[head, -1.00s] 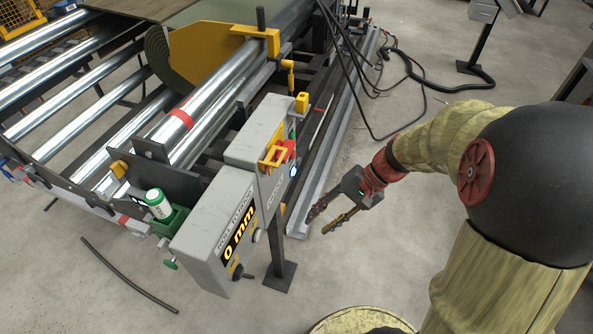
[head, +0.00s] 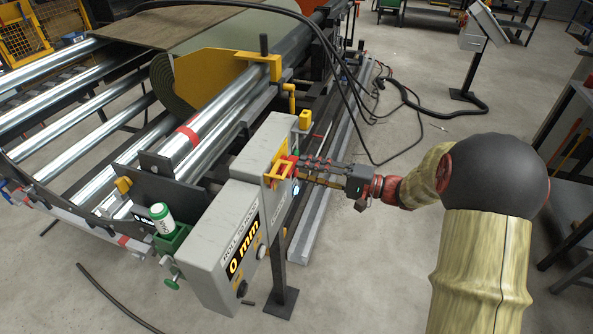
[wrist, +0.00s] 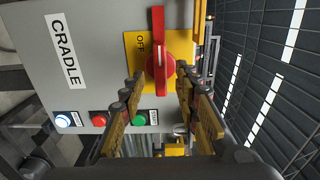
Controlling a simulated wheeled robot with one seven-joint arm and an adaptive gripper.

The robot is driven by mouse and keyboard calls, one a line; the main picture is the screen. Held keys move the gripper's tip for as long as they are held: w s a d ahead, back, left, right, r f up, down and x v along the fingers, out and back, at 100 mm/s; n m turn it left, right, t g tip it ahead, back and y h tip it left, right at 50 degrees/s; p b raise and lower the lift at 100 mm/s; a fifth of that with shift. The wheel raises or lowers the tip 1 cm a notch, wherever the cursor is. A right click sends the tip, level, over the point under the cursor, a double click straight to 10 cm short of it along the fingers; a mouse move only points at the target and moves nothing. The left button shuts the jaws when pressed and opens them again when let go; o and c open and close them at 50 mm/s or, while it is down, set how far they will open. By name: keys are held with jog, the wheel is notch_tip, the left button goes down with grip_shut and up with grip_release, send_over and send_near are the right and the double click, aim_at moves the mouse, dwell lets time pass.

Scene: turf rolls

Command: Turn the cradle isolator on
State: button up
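The cradle isolator is a red rotary handle (wrist: 160,52) on a yellow plate (wrist: 134,50), on a grey box face labelled CRADLE. In the head view the red handle (head: 283,167) is partly hidden at the fingertips. My gripper (wrist: 160,76) is open, with one finger on each side of the handle's lower part and a visible gap on both sides. In the head view my gripper (head: 298,167) reaches the box from the right. Whether any finger touches is unclear.
Below the handle in the wrist view are a lit white button (wrist: 63,118), a red button (wrist: 98,120) and a green button (wrist: 140,118). A grey counter box (head: 222,250) reading 0 mm stands nearby. Black cables (head: 345,115) hang behind.

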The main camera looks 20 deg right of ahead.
jog(key=x, duration=0.3)
jog(key=shift+w+a+b, duration=0.1)
jog(key=shift+a+b, duration=0.1)
jog(key=shift+b, duration=0.1)
jog(key=shift+c, duration=0.5)
grip_shut()
